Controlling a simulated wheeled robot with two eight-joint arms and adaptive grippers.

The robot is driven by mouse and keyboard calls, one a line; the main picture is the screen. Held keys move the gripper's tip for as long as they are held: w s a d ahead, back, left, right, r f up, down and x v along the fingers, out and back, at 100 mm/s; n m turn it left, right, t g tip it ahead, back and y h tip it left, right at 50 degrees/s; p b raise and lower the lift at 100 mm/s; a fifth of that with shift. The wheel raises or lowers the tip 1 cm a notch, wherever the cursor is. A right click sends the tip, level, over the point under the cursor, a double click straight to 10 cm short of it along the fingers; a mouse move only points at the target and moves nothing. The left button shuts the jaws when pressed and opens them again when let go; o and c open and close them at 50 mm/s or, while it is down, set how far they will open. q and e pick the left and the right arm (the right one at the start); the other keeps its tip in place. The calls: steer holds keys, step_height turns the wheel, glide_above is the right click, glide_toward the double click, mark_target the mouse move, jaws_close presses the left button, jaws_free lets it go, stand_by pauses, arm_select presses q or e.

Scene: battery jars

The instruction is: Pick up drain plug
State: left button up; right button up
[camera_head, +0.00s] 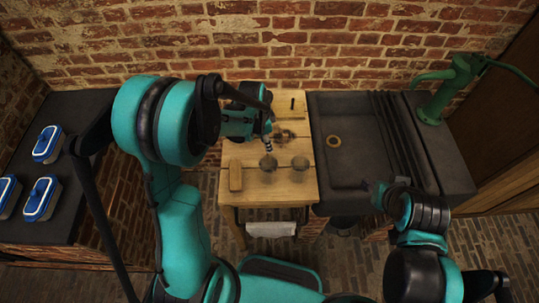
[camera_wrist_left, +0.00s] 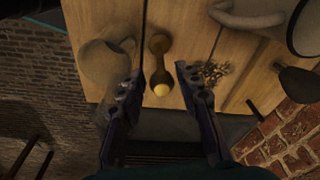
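I cannot tell for sure which thing is the drain plug. In the left wrist view a dark, waisted piece (camera_wrist_left: 158,45) with a yellow round end lies on the wooden table, just beyond and between my left fingertips. A small black peg (camera_head: 292,103) is near the table's back edge; a thin dark piece also shows near the edge in the wrist view (camera_wrist_left: 254,108). My left gripper (camera_wrist_left: 158,82) is open and empty above the table; in the head view (camera_head: 268,141) it is partly hidden by its arm. My right gripper (camera_head: 379,195) hangs over the sink's front; its fingers are unclear.
A green pump (camera_head: 440,95) stands at right. Blue-lidded boxes (camera_head: 47,144) lie left. A brick wall is behind.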

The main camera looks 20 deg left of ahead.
arm_select(q)
steer(key=f, duration=0.2)
steer(key=f+b, duration=0.1)
steer(key=f, duration=0.2)
steer(key=w+d+f, duration=0.1)
steer(key=f, duration=0.1)
steer(key=shift+f, duration=0.15)
steer(key=shift+s, duration=0.1)
jaws_close()
